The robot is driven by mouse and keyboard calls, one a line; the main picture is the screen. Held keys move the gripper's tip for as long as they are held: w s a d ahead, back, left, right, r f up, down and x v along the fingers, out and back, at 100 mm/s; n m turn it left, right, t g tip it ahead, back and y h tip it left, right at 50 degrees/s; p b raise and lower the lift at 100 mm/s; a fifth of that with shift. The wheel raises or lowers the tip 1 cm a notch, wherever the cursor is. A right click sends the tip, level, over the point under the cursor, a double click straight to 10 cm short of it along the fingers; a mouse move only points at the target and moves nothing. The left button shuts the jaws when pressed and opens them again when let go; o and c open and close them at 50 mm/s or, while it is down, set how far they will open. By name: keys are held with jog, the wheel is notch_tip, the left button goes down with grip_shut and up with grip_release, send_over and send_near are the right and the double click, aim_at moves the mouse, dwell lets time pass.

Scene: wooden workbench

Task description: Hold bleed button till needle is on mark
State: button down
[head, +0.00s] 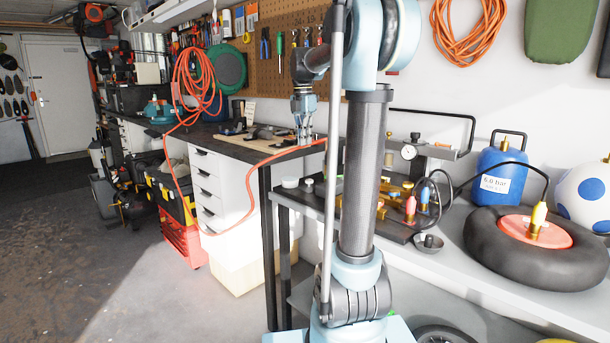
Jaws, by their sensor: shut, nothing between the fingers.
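A small round dial gauge (408,152) with a pale face stands on a metal block at the back of the side bench. Its needle and mark are too small to read. Brass fittings (385,200) sit on a dark tray below it, partly hidden behind my arm. I cannot pick out the bleed button. My gripper (303,138) is shut and points down, to the left of the gauge, over the right end of the workbench in the picture. It looks empty.
A blue tank (500,175) with a bar-pressure label, a black tyre (535,250) with a red hub and a white ball with blue spots (583,198) stand right. Black hoses cross the side bench (455,265). An orange hose (255,165) hangs left.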

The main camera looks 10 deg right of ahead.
jog(key=shift+w+r, duration=0.1)
jog(key=shift+w, duration=0.35)
send_over(306, 187)
jog(key=f, duration=1.4)
jog(key=shift+s, duration=0.25)
jog(key=shift+a, duration=0.1)
jog(key=shift+f, duration=0.95)
dwell(4.8)
